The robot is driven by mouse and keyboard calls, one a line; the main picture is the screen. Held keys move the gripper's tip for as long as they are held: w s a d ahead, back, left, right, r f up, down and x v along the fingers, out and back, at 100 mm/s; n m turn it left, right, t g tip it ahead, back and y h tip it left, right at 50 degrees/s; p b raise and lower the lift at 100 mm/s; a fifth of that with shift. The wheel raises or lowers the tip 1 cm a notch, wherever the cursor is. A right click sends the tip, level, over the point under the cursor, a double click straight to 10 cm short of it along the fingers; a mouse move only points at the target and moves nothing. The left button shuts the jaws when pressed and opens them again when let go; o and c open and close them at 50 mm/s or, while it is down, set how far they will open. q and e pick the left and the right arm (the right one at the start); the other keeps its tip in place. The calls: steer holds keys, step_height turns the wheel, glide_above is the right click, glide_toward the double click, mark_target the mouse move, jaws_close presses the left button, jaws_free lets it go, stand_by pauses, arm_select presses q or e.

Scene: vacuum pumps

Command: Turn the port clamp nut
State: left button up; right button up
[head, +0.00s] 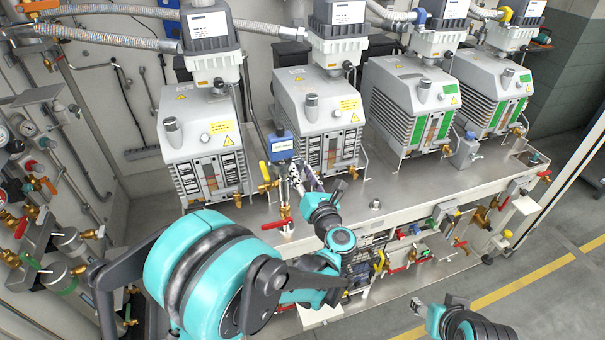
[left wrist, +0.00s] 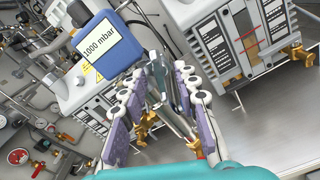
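A blue gauge reading 1000 mbar (left wrist: 108,42) stands on a metal port pipe; it also shows in the head view (head: 281,145). My left gripper (head: 306,178) is beside this port, to the right of the pipe. In the left wrist view the two purple-padded fingers of my left gripper (left wrist: 157,82) are apart, with grey metal parts showing between them. I cannot tell whether the fingers touch the metal. The clamp nut itself cannot be made out clearly behind the fingers. My right gripper (head: 437,307) is low at the right, away from the bench, with its fingertips apart and empty.
Several grey vacuum pumps (head: 207,140) stand in a row on the metal bench (head: 400,185). Pipes and gauges crowd the left wall. The floor at the lower right is open.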

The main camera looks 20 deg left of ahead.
arm_select(q)
steer(key=shift+s+d, duration=0.15)
steer(key=shift+v, duration=0.8)
arm_select(e)
steer(key=shift+f, duration=0.1)
arm_select(q)
steer(key=v, duration=0.6)
arm_select(e)
steer(key=shift+f, duration=0.15)
